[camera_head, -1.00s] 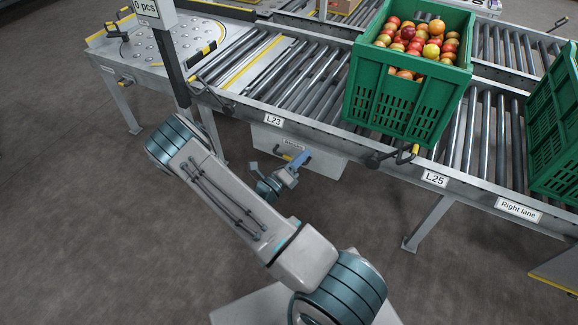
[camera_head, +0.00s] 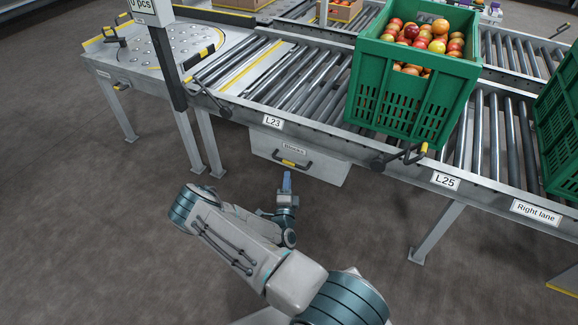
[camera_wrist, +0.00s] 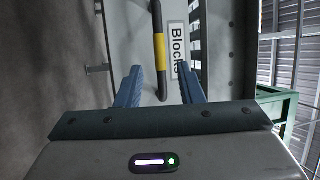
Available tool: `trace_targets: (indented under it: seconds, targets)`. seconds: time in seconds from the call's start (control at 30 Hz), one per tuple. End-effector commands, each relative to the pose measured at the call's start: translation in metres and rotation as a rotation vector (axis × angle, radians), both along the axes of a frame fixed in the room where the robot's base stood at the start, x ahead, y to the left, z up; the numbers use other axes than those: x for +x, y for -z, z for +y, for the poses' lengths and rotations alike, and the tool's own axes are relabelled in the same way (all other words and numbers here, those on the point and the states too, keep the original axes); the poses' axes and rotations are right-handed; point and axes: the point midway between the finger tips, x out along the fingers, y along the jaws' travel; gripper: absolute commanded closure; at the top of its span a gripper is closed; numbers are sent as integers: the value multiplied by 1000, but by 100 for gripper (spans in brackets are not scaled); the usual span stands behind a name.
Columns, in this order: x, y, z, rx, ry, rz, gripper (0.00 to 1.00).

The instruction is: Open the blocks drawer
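The blocks drawer (camera_head: 327,171) is a grey box under the roller conveyor, below the L23 tag, and looks shut. Its front carries a "Blocks" label and a black bar handle with a yellow middle (camera_head: 290,162). In the wrist view the handle (camera_wrist: 159,45) runs upright, ahead of and between my fingers, beside the label (camera_wrist: 179,48). My gripper (camera_head: 287,176) is in front of the drawer, just below the handle in the head view. Its two blue fingers (camera_wrist: 160,70) are apart, with nothing held. I cannot tell whether either finger touches the handle.
A black and yellow lever (camera_head: 402,157) juts from the conveyor edge near the drawer's right. Conveyor legs (camera_head: 207,145) stand to the left. The floor in front is clear.

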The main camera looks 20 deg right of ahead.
Motion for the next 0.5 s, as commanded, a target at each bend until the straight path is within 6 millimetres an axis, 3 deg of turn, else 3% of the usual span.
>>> trace_targets:
  seconds: [0.23,0.5]
  targets:
    - [43,-7,-24,3,2,-4,66]
    - [65,-13,-37,2,2,-1,66]
